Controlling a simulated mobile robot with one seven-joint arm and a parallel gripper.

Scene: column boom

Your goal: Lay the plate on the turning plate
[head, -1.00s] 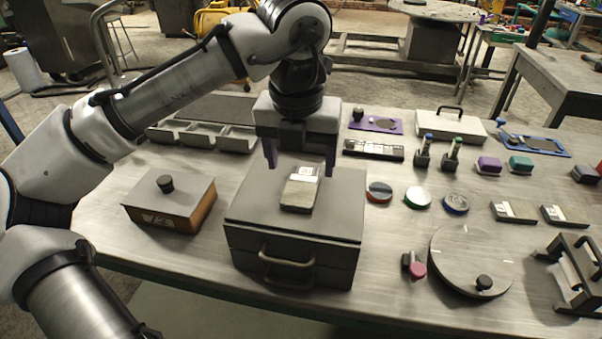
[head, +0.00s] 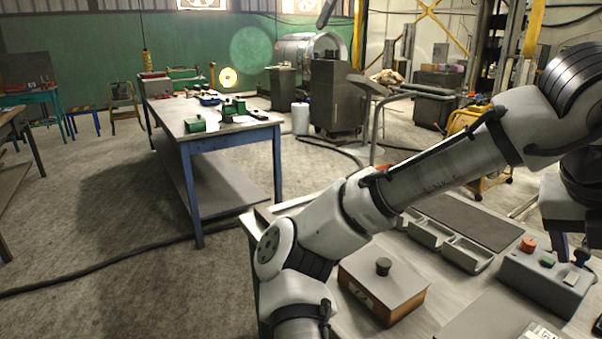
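Neither the turning plate nor a plate to lay on it shows in the head view now. My gripper (head: 578,243) is at the right edge of the head view, partly cut off. Its two dark fingers point down with a gap between them, and no held thing shows in the gap. It is above the workbench, near a grey box with red and green buttons (head: 545,279).
A wooden box with a grey lid and black knob (head: 384,290) stands on the workbench. Grey open bins (head: 467,255) lie behind it. A grey block top (head: 480,322) shows at the bottom right. A blue-legged table (head: 222,136) stands apart across open floor.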

